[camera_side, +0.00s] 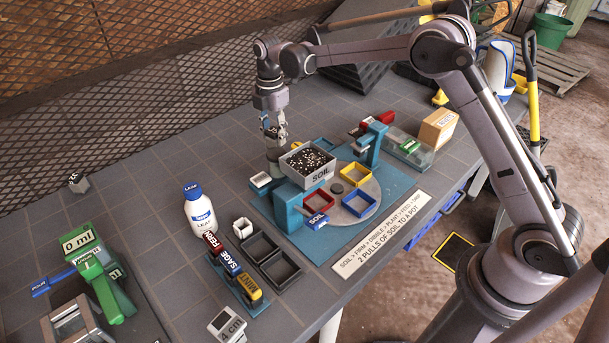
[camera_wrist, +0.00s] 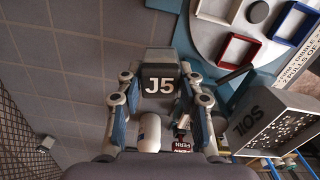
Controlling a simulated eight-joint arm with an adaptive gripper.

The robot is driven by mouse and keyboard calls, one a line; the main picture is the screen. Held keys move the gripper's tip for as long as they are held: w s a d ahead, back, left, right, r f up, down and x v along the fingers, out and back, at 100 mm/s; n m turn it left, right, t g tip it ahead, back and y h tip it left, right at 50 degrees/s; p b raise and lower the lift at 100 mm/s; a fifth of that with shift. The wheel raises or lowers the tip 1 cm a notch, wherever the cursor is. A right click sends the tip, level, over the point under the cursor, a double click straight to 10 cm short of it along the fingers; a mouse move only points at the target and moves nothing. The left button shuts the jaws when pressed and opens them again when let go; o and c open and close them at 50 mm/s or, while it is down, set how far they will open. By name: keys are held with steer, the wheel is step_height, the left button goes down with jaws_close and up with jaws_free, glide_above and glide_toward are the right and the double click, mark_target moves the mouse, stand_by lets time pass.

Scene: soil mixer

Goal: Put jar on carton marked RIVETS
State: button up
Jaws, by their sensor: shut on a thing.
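My gripper (camera_side: 275,133) is shut on a grey jar (camera_side: 273,152), just behind the soil hopper. In the wrist view, the jar (camera_wrist: 160,84), labelled J5, sits between the two fingertips of my gripper (camera_wrist: 162,95). The jar's lower part is partly hidden behind the hopper in the side view, so I cannot tell its clearance from the bench. A tan carton (camera_side: 437,129) with a white label stands at the right edge of the bench, well right of my gripper. Its label is too small to read surely.
The SOIL hopper (camera_side: 308,164) stands close in front of my gripper, beside a turntable (camera_side: 338,190) with red, yellow and blue frames. A blue post (camera_side: 370,146) and a clear tray (camera_side: 408,150) lie between jar and carton. The white LEAF bottle (camera_side: 200,212) stands left.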

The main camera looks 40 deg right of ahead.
steer(key=s+d+r+m, duration=0.2)
steer(key=s+d, duration=0.1)
steer(key=d, duration=0.7)
steer(key=s+d+r+m, duration=0.1)
steer(key=s+d+m, duration=0.15)
steer(key=d, duration=0.85)
steer(key=s+d+r+m, duration=0.1)
steer(key=s+d+r, duration=0.15)
steer(key=d, duration=0.75)
steer(key=s+d+r+m, duration=0.2)
steer(key=s+d+m, duration=0.1)
steer(key=s+d, duration=0.9)
steer(key=s+d+r+m, duration=0.2)
steer(key=s+d+m, duration=0.1)
steer(key=s+d, duration=0.8)
glide_toward(441, 117)
steer(key=shift+s+f, duration=0.1)
steer(key=shift+s, duration=0.05)
steer(key=shift+f, duration=2.1)
steer(key=shift+f, duration=0.2)
